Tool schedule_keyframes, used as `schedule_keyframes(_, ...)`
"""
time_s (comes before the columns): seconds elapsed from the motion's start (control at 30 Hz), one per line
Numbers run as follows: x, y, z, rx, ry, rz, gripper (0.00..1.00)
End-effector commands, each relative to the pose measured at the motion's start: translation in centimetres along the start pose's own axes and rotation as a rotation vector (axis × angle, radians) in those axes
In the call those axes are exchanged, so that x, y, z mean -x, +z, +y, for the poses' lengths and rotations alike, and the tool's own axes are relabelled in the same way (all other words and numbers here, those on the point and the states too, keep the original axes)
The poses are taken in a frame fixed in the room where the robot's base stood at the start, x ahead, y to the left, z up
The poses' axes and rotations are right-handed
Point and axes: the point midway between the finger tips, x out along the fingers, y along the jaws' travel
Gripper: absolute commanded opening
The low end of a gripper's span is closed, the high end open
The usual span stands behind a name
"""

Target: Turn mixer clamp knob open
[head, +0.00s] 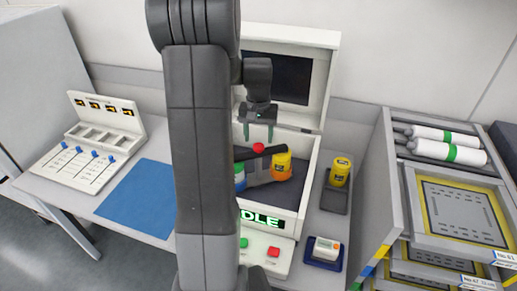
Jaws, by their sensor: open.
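A yellow jar with an orange base (281,165) stands at the right of the bar, and a jar with a blue and green side (239,177) is partly hidden by my arm. My gripper (257,138) is open, pointing down just above the red knob. Whether the fingertips touch the knob I cannot tell.
A yellow jar (340,171) stands in a dark holder right of the mixer. A white device (326,249) sits on a blue pad at the front. A rack with trays (407,190) stands at the right. A blue mat (139,198) and a slider panel (85,166) lie left.

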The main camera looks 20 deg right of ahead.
Motion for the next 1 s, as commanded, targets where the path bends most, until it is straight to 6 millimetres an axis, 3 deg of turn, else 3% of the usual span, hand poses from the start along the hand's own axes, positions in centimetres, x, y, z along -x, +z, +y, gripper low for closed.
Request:
schedule_keyframes(0.03,-1.2,0.0,0.0,0.0,0.0,0.0,0.56)
schedule_keyframes(0.2,-2.6,0.0,0.0,0.0,0.0,0.0,0.56)
schedule_keyframes(0.63,-3.1,0.0,0.0,0.0,0.0,0.0,0.56)
schedule_keyframes(0.67,-3.1,0.0,0.0,0.0,0.0,0.0,0.54)
schedule_keyframes(0.93,-3.1,0.0,0.0,0.0,0.0,0.0,0.01)
schedule_keyframes(1.0,-3.1,0.0,0.0,0.0,0.0,0.0,0.0)
